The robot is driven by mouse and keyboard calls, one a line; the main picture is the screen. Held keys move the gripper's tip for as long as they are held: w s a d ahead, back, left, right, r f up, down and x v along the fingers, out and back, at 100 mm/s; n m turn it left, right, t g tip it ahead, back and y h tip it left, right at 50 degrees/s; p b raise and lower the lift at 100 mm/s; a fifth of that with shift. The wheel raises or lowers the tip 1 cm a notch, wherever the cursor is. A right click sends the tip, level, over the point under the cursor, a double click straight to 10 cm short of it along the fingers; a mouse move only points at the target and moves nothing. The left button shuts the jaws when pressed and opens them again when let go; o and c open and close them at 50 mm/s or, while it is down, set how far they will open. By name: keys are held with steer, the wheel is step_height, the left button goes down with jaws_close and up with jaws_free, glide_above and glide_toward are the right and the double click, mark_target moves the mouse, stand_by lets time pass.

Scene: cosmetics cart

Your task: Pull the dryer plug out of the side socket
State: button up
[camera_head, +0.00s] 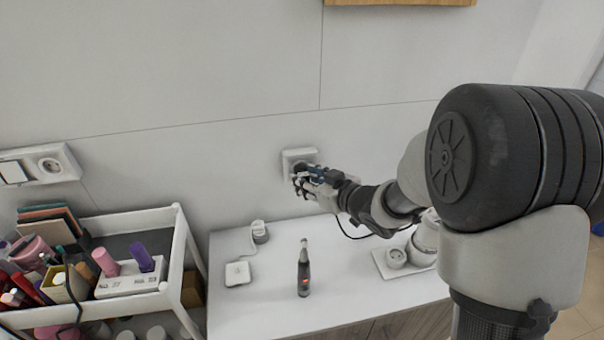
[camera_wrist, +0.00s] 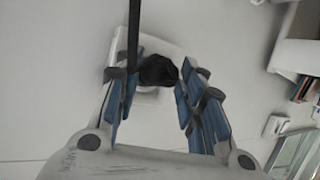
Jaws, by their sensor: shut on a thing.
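The side socket (camera_head: 297,155) is a white square plate on the wall above the counter. It also shows in the wrist view (camera_wrist: 172,48), behind the fingers. The black dryer plug (camera_wrist: 158,71) sits in front of this plate, between my fingers. I cannot tell how deep it sits in the socket. A black cord (camera_wrist: 133,30) crosses the wrist view beside it. My gripper (camera_head: 306,181) is at the socket, its blue-padded fingers (camera_wrist: 154,88) shut on the plug. In the head view the fingers hide the plug and part of the socket.
Below is a white counter (camera_head: 260,310) with a dark bottle (camera_head: 304,270), a small white square device (camera_head: 238,273) and a white tray (camera_head: 385,262) at right. A cosmetics cart (camera_head: 180,250) stands at left. Another wall socket (camera_head: 50,164) is above it.

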steer(key=shift+s+d, duration=0.2)
steer(key=shift+s, duration=0.55)
steer(key=shift+s+d, duration=0.25)
steer(key=shift+s, duration=0.55)
steer(key=shift+s+d, duration=0.2)
steer(key=shift+s, duration=0.55)
steer(key=shift+r, duration=0.1)
